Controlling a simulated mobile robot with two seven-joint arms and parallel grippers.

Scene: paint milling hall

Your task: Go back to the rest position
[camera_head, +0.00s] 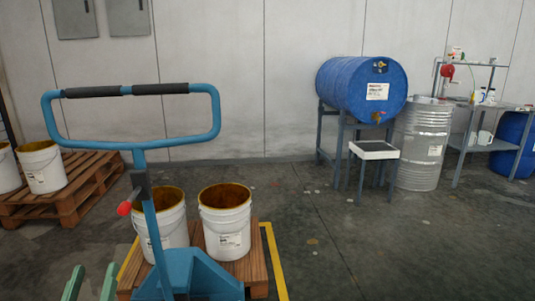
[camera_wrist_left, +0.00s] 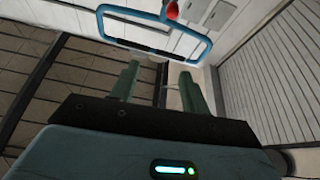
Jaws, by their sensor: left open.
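My left gripper (camera_head: 90,284) shows at the bottom left of the head view as two green fingers standing apart, with nothing between them. In the left wrist view its two green fingers (camera_wrist_left: 160,84) are also spread and empty. A blue pallet jack handle (camera_head: 130,142) with black grips stands in front of me, to the right of and above the gripper. The handle loop (camera_wrist_left: 157,47) also shows beyond the fingers in the left wrist view. My right gripper is in neither view.
Two white buckets (camera_head: 227,240) stand on a wooden pallet (camera_head: 258,272) at the pallet jack. Another pallet (camera_head: 85,190) with white buckets is at left. A blue drum (camera_head: 348,84) lies on a stand, beside a grey metal drum (camera_head: 424,145). The floor at right front is clear.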

